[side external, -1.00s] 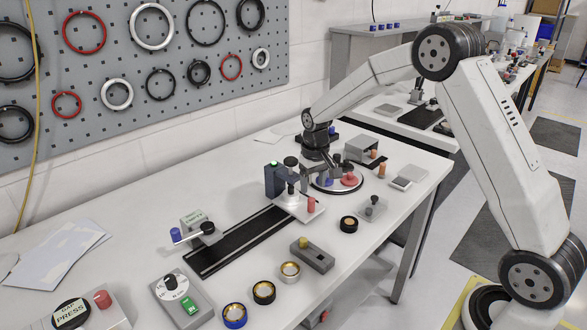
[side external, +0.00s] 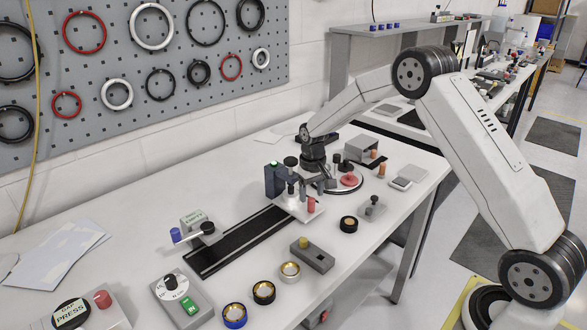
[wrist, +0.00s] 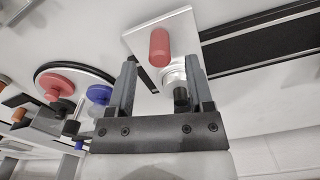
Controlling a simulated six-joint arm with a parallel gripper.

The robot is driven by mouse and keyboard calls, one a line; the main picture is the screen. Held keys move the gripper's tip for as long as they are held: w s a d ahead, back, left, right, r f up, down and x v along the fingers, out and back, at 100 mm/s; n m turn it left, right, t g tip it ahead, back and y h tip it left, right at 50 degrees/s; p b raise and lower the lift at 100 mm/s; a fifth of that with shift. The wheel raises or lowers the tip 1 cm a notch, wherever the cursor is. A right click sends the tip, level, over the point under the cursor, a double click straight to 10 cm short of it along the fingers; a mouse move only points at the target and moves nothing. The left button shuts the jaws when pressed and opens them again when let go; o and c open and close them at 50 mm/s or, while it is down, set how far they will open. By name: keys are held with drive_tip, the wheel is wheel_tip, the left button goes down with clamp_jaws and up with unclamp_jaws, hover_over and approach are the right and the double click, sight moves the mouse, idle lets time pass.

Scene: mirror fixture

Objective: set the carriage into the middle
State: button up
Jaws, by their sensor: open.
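The carriage (side external: 312,214) is a pale plate with a red peg (side external: 311,204) and a silver post, at the far end of a black track (side external: 238,242). My gripper (side external: 318,184) is low beside the carriage's far side, with its fingers apart. In the wrist view my open gripper (wrist: 158,75) points at the carriage (wrist: 142,38). The red peg (wrist: 159,47) lies ahead of the gap between the fingers. The silver post (wrist: 172,77) with a black knob is near the right finger; I cannot tell whether they touch.
A dark block with a green light (side external: 275,182) stands beside the carriage. A round plate with a red disc (side external: 349,180) lies behind my gripper. Several rings and a grey switch block (side external: 312,254) lie in front.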

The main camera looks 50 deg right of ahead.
sight(311, 199)
drive_tip(key=shift+f, duration=1.85)
clamp_jaws()
